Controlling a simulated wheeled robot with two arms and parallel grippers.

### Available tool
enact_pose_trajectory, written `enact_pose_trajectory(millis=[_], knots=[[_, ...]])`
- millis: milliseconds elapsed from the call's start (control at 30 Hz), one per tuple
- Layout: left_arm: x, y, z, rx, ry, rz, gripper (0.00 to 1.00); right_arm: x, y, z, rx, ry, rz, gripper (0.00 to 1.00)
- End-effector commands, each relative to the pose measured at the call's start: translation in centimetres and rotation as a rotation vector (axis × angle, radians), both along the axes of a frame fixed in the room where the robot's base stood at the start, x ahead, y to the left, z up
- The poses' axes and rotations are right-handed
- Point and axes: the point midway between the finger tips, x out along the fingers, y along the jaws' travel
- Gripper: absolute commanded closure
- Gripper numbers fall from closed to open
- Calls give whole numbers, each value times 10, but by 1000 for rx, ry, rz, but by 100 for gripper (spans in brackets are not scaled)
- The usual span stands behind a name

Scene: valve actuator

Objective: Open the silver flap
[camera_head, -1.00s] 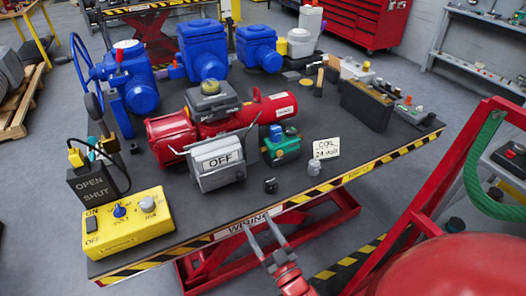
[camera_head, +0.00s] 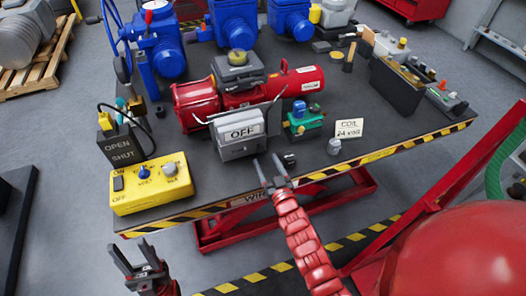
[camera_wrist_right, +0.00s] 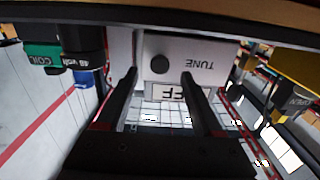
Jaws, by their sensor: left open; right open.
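The silver box with its flap marked OFF (camera_head: 240,132) stands on the dark table in front of the red motor. Thin bars stick up at both sides of the flap. My right gripper (camera_head: 267,172) is open and empty, just in front of the box near the table's front edge. In the right wrist view the OFF label (camera_wrist_right: 168,92) appears upside down between my right gripper's open fingers (camera_wrist_right: 160,80), beside a pale face marked TUNE (camera_wrist_right: 190,66). Whether the fingers touch the box cannot be told. My left gripper (camera_head: 143,256) is open and empty, in front of the table at lower left.
A yellow switch box (camera_head: 149,184) and an OPEN/SHUT box (camera_head: 121,148) stand left of the silver box. A green coil unit (camera_head: 303,122), small grey knob (camera_head: 334,146) and COIL card (camera_head: 349,129) stand to its right. The red motor (camera_head: 250,92) lies behind.

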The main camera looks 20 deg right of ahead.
Motion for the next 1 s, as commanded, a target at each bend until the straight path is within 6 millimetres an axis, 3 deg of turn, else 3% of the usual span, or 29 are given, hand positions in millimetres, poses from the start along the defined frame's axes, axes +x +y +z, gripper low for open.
enact_pose_trajectory(millis=[100,300,667,1000], knots=[[0,0,8,0,0,0,50,19,1,4,1,-3,1,32],[0,0,12,0,0,0,50,36,1,1,0,0,0,32],[0,0,12,0,0,0,50,39,2,0,0,-1,1,32],[0,0,12,0,0,0,50,39,2,0,0,-1,1,94]])
